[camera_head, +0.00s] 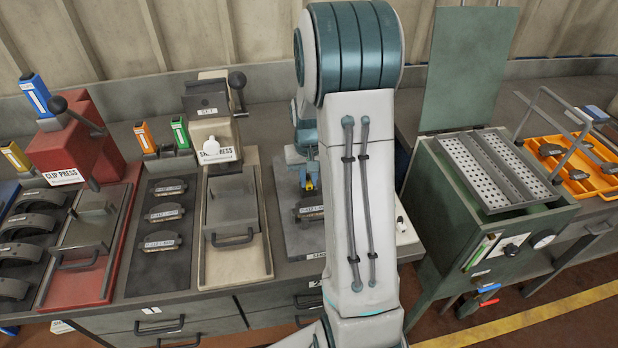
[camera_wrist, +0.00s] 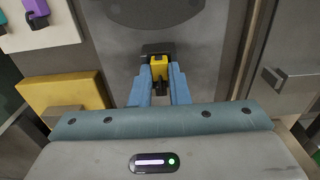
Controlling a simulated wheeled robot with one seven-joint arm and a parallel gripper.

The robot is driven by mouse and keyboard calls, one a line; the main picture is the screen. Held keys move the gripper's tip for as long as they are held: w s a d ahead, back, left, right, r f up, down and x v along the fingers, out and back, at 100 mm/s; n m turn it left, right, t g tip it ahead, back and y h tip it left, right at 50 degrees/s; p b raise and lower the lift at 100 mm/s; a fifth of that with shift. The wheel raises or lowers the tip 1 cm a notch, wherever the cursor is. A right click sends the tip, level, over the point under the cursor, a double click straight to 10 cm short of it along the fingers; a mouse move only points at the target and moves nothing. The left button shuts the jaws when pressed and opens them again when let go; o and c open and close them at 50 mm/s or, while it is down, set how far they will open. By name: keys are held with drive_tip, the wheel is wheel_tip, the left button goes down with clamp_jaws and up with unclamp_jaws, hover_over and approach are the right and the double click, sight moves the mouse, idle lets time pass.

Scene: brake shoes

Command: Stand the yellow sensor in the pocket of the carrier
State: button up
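The yellow sensor (camera_wrist: 159,68) is between the two blue fingers of my gripper (camera_wrist: 159,80) in the wrist view. The fingers press against its sides, and a dark part shows below its yellow top. In the head view the sensor (camera_head: 309,185) is a small yellow spot at the tip of my gripper (camera_head: 308,178), above a grey station plate. A dark piece (camera_head: 311,208), probably the carrier, lies on that plate just below, partly hidden by my arm. A black block (camera_wrist: 157,48) is just beyond the sensor in the wrist view. Whether they touch, and the pocket itself, I cannot tell.
The red clip press (camera_head: 75,150) and the beige press (camera_head: 222,150) stand to the left. Three dark pieces lie on a plate (camera_head: 150,270) between them. A green cabinet (camera_head: 440,180) with its lid up and an orange tray (camera_head: 575,180) are at the right.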

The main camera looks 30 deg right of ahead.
sight(308, 182)
drive_tip(key=shift+s+r+p, duration=0.1)
drive_tip(key=shift+s+p, duration=0.05)
drive_tip(key=shift+p, duration=0.6)
drive_tip(key=shift+o, duration=0.4)
wheel_tip(308, 182, up, 12)
drive_tip(key=b, duration=0.1)
drive_tip(key=s+a+r+n+t, duration=0.1)
drive_tip(key=s+a+r, duration=0.1)
drive_tip(key=s+a, duration=0.5)
drive_tip(key=s+a+r+n+t, duration=0.1)
drive_tip(key=s+a, duration=0.5)
drive_tip(key=s, duration=0.6)
drive_tip(key=shift+a+r+n+t, duration=0.4)
drive_tip(key=shift+n+t, duration=0.1)
drive_tip(key=shift+n, duration=0.1)
